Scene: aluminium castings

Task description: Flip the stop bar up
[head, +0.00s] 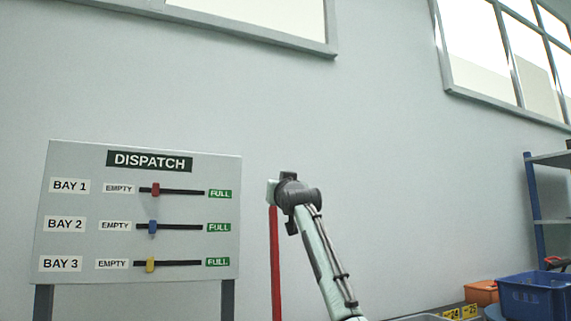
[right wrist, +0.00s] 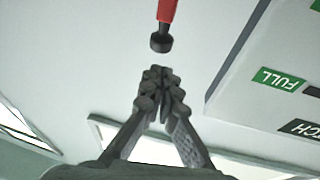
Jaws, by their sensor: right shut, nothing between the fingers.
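The stop bar appears to be the red bar (head: 275,262), standing upright against the wall to the right of the dispatch board in the head view. Its upper end is hidden by my right arm there. In the right wrist view the red bar (right wrist: 167,10) comes in from the top edge and ends in a dark round knob (right wrist: 161,42). My right gripper (right wrist: 158,74) is shut and empty, its fingertips close to the knob with a small gap showing in the picture. In the head view my right wrist covers its fingers. My left gripper is not in view.
The dispatch board (head: 195,160) stands at left with three sliders; its edge (right wrist: 240,50) is close by in the right wrist view. A blue bin (head: 535,298), an orange bin (head: 481,292) and a shelf rack (head: 537,215) are at far right.

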